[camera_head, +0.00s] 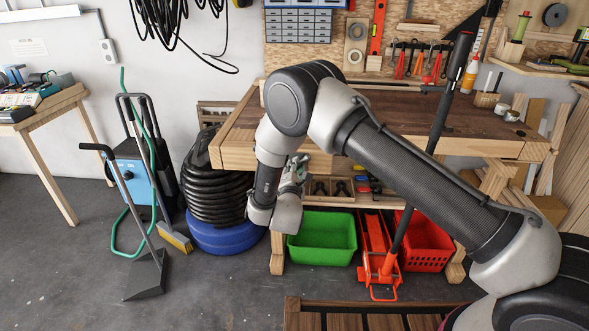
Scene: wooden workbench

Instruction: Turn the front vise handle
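The wooden workbench (235,156) stands ahead, with a dark brown top and a pale wood front edge. My gripper (295,170) is just in front of and below the bench's front edge, left of the middle. Its fingers are small and partly behind my wrist, so I cannot tell whether they are open or shut. A pale wooden block (319,163) shows right beside my gripper under the edge and may be part of the front vise. I cannot make out the vise handle; my gripper and arm cover much of this area.
Under the bench are a green bin (322,238), a red floor jack (376,250) and a red crate (427,247). A coiled black hose on a blue drum (226,238) stands left of the bench. A slatted wooden surface (345,318) is in the foreground.

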